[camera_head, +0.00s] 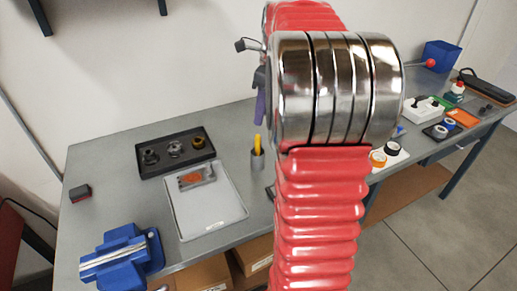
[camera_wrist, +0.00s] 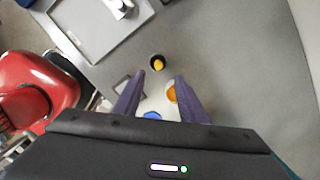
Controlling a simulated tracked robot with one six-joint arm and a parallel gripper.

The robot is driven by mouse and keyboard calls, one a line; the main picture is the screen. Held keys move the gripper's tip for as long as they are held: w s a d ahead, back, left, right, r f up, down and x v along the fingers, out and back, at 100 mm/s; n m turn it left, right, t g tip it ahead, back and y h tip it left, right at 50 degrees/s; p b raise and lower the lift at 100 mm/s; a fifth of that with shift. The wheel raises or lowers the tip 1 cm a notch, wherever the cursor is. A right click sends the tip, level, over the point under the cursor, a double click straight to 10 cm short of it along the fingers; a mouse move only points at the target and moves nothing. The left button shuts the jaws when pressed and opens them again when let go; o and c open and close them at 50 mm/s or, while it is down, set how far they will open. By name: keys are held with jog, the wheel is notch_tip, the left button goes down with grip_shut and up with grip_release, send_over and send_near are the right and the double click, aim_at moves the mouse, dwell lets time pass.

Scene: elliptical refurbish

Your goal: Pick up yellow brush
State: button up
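The yellow brush (camera_head: 257,142) stands upright in a small grey cup (camera_head: 257,160) on the workbench, right of the grey tray. In the wrist view the brush (camera_wrist: 158,63) shows from above as a yellow end inside the dark-rimmed round cup (camera_wrist: 152,57). My gripper (camera_wrist: 159,77) is open and empty, its two purple fingers spread, with the cup just beyond the fingertips and between them in the picture. In the head view one purple finger (camera_head: 260,108) shows above the brush. Much of the gripper is hidden there behind my red arm.
On the workbench (camera_head: 230,125) lie a black tray with round metal parts (camera_head: 175,150), a grey tray (camera_head: 208,208), a blue vise (camera_head: 122,255) and a dark red block (camera_head: 80,193). Tape rolls (camera_head: 385,155) lie right of my arm. Bare bench surrounds the cup.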

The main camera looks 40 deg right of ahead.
aim_at(258, 135)
jog(key=f, duration=0.6)
jog(key=shift+w+a, duration=0.25)
jog(key=shift+w, duration=0.15)
jog(key=shift+f, duration=0.1)
jog(key=shift+w+a+f, duration=0.1)
jog(key=shift+a+f, duration=0.05)
jog(key=shift+f, duration=1.1)
jog(key=shift+w+a+f, duration=0.1)
jog(key=shift+f, duration=1.15)
jog(key=shift+c, duration=0.5)
grip_shut()
